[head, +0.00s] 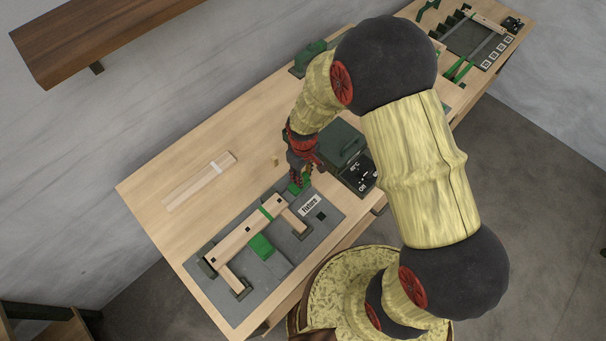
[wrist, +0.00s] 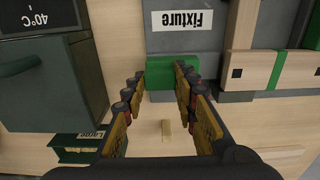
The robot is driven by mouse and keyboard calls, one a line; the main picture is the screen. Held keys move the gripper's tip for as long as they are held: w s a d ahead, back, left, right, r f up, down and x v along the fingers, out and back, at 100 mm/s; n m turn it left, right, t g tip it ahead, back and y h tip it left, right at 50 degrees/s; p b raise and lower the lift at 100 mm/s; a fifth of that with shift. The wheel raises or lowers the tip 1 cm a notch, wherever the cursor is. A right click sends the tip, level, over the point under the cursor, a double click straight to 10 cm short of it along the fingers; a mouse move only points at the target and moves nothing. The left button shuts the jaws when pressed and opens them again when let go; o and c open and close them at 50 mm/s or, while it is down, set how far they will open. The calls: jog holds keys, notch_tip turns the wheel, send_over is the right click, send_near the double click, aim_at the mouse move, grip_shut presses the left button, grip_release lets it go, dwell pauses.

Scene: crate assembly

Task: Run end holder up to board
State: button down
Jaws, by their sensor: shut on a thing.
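My gripper (head: 299,178) is shut on the green end holder (wrist: 168,74), and its fingers show on either side of it in the wrist view. The holder also shows at the fingertips in the head view (head: 305,187), at the far end of the grey fixture (head: 322,231). The pale wooden board (head: 240,233) lies on the fixture, with a green strip (head: 266,213) across it. The board's near end (wrist: 240,70) is to the right of the holder in the wrist view, with a grey gap between them. The fingers hide part of the holder.
A dark green box marked 40°C (head: 343,143) stands beside my gripper. A green block (head: 261,246) lies on the fixture. A small wooden peg (head: 275,160) and a pale strip (head: 200,182) are on the bench. The bench's left part is mostly clear.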

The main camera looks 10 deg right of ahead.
aim_at(292, 189)
jog(key=shift+s+a, duration=0.7)
jog(key=shift+a, duration=0.3)
jog(key=shift+s+a, duration=0.65)
jog(key=shift+a, duration=0.3)
jog(key=c, duration=1.5)
grip_release()
jog(key=shift+s+a, duration=0.1)
jog(key=shift+a, duration=0.1)
jog(key=shift+c, duration=0.2)
jog(key=shift+o, duration=0.7)
jog(key=shift+d, duration=0.1)
jog(key=shift+r, duration=0.45)
notch_tip(292, 189, up, 11)
